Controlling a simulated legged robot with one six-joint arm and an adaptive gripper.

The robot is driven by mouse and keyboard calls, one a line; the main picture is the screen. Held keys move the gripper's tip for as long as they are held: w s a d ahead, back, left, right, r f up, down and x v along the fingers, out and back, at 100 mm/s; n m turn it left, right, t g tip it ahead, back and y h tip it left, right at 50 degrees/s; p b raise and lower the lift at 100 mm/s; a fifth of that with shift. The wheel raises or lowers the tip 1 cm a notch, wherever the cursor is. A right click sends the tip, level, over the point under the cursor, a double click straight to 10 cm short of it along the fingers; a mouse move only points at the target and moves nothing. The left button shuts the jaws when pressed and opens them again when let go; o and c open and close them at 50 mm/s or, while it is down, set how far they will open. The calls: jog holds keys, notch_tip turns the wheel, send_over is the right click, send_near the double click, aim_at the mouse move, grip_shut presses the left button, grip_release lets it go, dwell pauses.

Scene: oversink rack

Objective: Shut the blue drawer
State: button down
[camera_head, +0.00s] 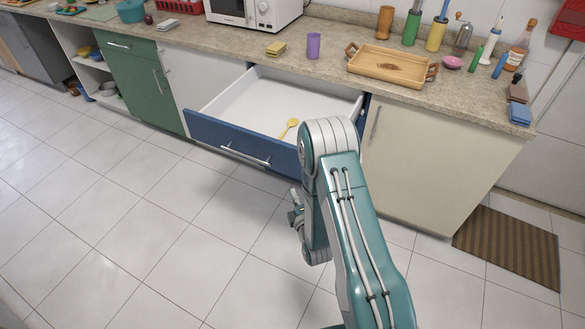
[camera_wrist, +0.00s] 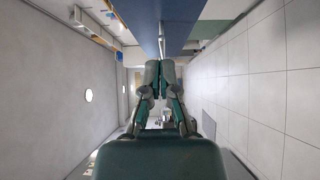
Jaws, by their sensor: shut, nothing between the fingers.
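The blue drawer (camera_head: 232,140) is pulled well out below the counter, with a silver bar handle (camera_head: 246,157) across its front. A yellow spoon (camera_head: 289,127) lies inside on its white bottom. My gripper (camera_head: 296,215) is low in front of the drawer's right part, largely hidden behind my arm in the head view. In the wrist view my gripper (camera_wrist: 160,65) has its fingers close together and empty. A blue panel, apparently the drawer front (camera_wrist: 145,22), shows at the top of that view. I cannot tell whether the fingers touch it.
A green cabinet (camera_head: 142,81) stands left of the drawer, a cream cabinet door (camera_head: 430,160) to its right. The counter holds a microwave (camera_head: 252,12), a purple cup (camera_head: 313,45) and a wooden tray (camera_head: 390,64). A striped mat (camera_head: 508,248) lies at right; the tiled floor (camera_head: 150,235) in front is clear.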

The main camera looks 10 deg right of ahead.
send_near(290, 162)
jog(key=w+a, duration=0.3)
jog(key=a, duration=0.1)
jog(key=w+d, duration=0.2)
jog(key=w, duration=0.1)
jog(key=shift+w+d+f, duration=0.1)
jog(key=shift+d+f, duration=0.05)
jog(key=shift+f, duration=0.1)
jog(key=shift+w+d, duration=0.3)
jog(key=shift+w, duration=0.1)
